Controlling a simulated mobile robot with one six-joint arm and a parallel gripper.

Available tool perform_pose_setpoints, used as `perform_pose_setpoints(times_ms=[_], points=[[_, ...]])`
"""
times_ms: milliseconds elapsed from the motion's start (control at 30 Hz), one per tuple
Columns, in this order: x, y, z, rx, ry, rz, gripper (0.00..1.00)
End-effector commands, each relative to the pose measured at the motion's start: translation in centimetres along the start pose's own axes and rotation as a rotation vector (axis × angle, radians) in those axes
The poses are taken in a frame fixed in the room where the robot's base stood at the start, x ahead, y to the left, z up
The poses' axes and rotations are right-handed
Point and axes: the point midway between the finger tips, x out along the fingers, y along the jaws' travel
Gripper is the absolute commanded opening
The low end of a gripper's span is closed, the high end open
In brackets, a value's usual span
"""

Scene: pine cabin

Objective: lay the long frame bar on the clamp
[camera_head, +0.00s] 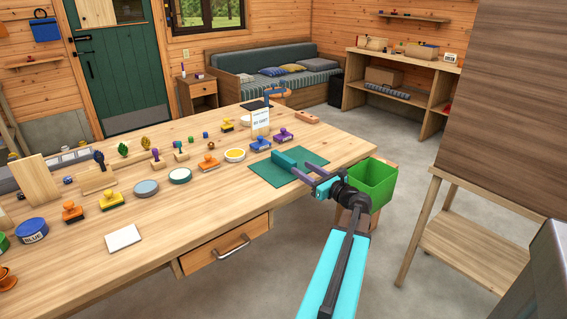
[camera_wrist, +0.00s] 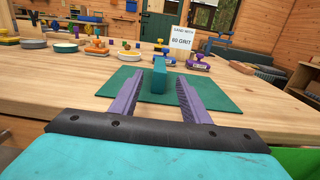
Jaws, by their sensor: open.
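A teal block (camera_head: 286,161) lies on the dark green mat (camera_head: 262,170) at the table's near right. It is the bar-like piece closest to my gripper; I cannot tell for sure that it is the long frame bar. My gripper (camera_head: 308,171) is open, low over the mat at the block's near end.
Stamps (camera_head: 260,144) and round ink pads (camera_head: 235,155) crowd the table left of the mat. A wooden block (camera_head: 307,117) lies at the far right corner. A green bin (camera_head: 372,184) stands beside the table, right of my gripper.

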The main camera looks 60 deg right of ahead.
Motion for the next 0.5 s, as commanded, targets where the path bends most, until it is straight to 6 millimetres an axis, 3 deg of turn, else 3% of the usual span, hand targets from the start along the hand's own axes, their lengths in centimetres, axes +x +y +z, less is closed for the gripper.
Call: perform_pose_setpoints(times_ms=[300,500], points=[[4.7,-0.2,0.0,0.0,-0.001,0.001,0.42],[6.2,-0.1,0.0,0.0,-0.001,-0.001,0.42]])
